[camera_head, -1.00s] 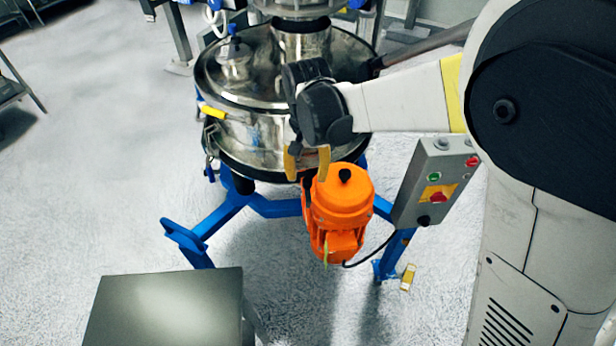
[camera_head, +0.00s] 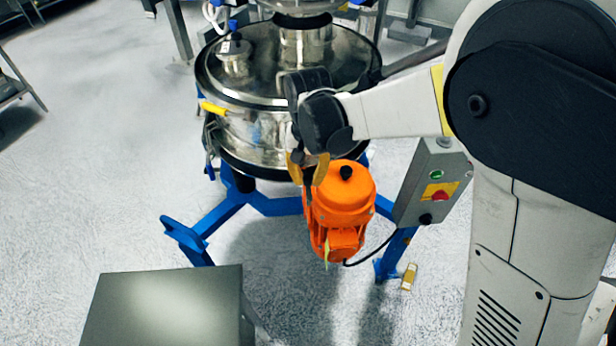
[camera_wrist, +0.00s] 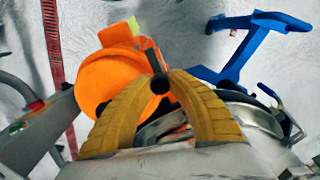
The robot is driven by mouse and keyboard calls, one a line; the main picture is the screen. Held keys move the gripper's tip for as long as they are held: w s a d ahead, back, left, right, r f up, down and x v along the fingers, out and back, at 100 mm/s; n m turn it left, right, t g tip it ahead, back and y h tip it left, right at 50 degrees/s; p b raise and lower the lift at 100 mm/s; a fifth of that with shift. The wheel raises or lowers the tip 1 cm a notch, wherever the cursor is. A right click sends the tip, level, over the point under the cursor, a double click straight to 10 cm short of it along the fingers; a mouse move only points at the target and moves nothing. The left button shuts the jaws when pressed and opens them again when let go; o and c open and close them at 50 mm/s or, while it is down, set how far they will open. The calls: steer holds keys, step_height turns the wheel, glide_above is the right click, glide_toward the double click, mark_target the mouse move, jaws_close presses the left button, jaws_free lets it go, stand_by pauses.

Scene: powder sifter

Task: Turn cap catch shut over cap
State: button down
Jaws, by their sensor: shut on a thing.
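My gripper (camera_head: 307,182) has its two yellow fingers at the front of the steel sifter (camera_head: 260,133), just left of the orange motor (camera_head: 341,200). In the wrist view the fingers (camera_wrist: 168,78) converge on a slim dark lever with a round black end (camera_wrist: 150,52), which looks to be the cap catch. The gripper is shut on it. The lever stands against the orange motor (camera_wrist: 105,75) in that view; whether it touches the motor I cannot tell. The cap is not clearly made out; the fingers and wrist hide the area behind them.
A control box (camera_head: 430,185) on the blue frame (camera_head: 190,240) stands right of the motor, close to my arm. A yellow-handled clamp (camera_head: 213,108) is on the sifter's left side. A grey box-like surface (camera_head: 165,305) is at front left. Open floor lies left.

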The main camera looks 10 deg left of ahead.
steer(key=shift+n, duration=0.3)
steer(key=n, duration=0.6)
steer(key=shift+n, duration=0.3)
steer(key=n, duration=0.3)
steer(key=shift+n, duration=2.3)
steer(key=c, duration=1.2)
jaws_free()
